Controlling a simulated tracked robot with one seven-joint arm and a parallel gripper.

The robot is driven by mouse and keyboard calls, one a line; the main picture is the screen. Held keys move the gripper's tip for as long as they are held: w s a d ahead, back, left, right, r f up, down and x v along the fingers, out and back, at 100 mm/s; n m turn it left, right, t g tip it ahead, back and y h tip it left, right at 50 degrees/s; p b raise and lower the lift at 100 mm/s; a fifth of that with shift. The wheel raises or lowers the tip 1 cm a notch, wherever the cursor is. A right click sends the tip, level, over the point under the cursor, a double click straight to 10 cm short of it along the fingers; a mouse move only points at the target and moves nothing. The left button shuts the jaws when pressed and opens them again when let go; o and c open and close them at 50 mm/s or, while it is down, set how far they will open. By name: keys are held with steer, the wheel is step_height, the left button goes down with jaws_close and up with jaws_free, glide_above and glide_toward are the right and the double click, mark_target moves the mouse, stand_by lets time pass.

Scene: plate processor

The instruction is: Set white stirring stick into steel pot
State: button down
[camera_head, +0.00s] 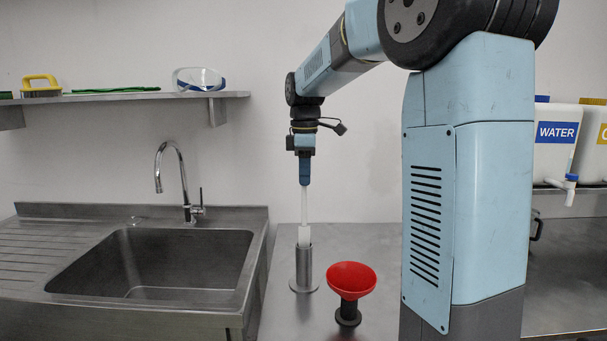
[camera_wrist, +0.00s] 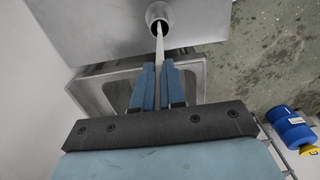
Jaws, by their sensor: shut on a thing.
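My gripper (camera_head: 304,184) points straight down and is shut on the upper end of the white stirring stick (camera_head: 304,208). In the wrist view the blue fingers (camera_wrist: 159,72) close on the stick (camera_wrist: 159,46). The stick hangs upright, with its wider white lower part at the mouth of a slim upright steel tube (camera_head: 303,267) on a round foot. The wrist view shows the stick running toward the round opening of the tube (camera_wrist: 149,14). How deep the stick's end sits inside is hidden. No other steel pot is clearly seen.
A red funnel (camera_head: 351,279) on a black stand is close right of the tube. A sink (camera_head: 150,262) with a faucet (camera_head: 172,165) lies left. A shelf (camera_head: 130,95) is on the wall. A WATER container (camera_head: 555,140) stands right, behind my arm column.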

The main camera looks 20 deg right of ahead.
steer(key=shift+f, duration=2)
steer(key=shift+f, duration=3.25)
steer(key=c, duration=1.1)
jaws_free()
